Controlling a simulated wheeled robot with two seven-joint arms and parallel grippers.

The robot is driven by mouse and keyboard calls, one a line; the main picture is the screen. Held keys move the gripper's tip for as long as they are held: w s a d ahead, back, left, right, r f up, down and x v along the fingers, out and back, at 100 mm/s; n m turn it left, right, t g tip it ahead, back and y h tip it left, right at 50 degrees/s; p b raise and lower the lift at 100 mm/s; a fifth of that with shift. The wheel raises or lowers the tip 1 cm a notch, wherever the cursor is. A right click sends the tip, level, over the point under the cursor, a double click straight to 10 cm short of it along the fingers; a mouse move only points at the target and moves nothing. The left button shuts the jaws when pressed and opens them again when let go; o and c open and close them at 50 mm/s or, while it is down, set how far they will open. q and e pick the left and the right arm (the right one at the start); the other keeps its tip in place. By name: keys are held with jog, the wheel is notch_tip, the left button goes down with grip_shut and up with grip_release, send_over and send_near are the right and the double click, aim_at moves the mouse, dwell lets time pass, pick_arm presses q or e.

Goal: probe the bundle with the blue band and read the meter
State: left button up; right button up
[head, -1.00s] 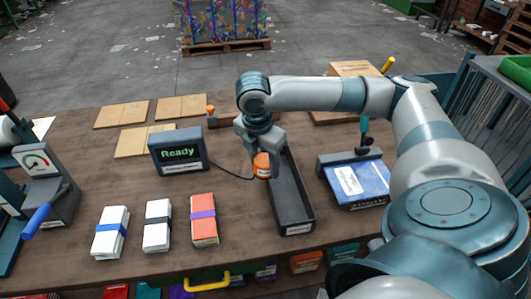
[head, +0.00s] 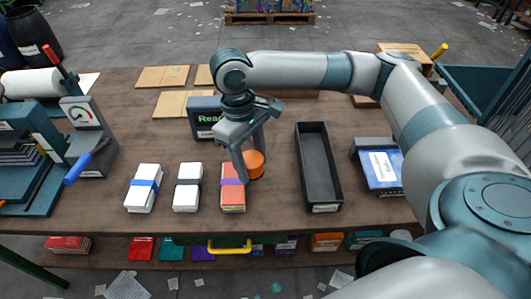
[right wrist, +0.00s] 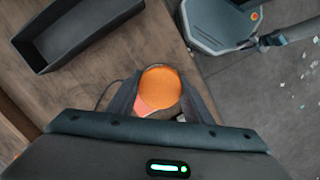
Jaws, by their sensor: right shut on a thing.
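The bundle with the blue band (head: 143,189) is white and lies at the left of a row of three on the table. Beside it are a white bundle with a black band (head: 187,188) and a red one with a purple band (head: 232,190). My right gripper (head: 250,164) is shut on the orange probe (head: 255,161), just above and right of the purple-banded bundle. The probe shows as an orange disc between the fingers in the right wrist view (right wrist: 160,87). The meter (head: 203,118) stands behind, its "Ready" screen partly hidden by my gripper. My left gripper is out of view.
An empty black tray (head: 333,190) lies right of the gripper, with a blue device (head: 383,172) beyond it. A dial gauge with a blue lever (head: 85,140) stands at the left. Wooden boards (head: 163,76) lie at the back.

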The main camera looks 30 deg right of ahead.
jog(key=shift+s+a+r+m, duration=0.15)
jog(key=shift+a+r+m, duration=0.05)
jog(key=shift+a+m, duration=0.35)
jog(key=shift+s+a+r+m, duration=0.15)
jog(key=shift+a+m, duration=0.4)
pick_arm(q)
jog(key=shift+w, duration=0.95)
pick_arm(e)
jog(key=shift+s+a+r+m+y, duration=0.15)
jog(key=shift+a+m, duration=0.2)
jog(key=shift+m, duration=0.1)
jog(key=shift+s+a+r+m+y, duration=0.15)
jog(key=shift+a+m, duration=0.15)
jog(key=shift+m, duration=0.15)
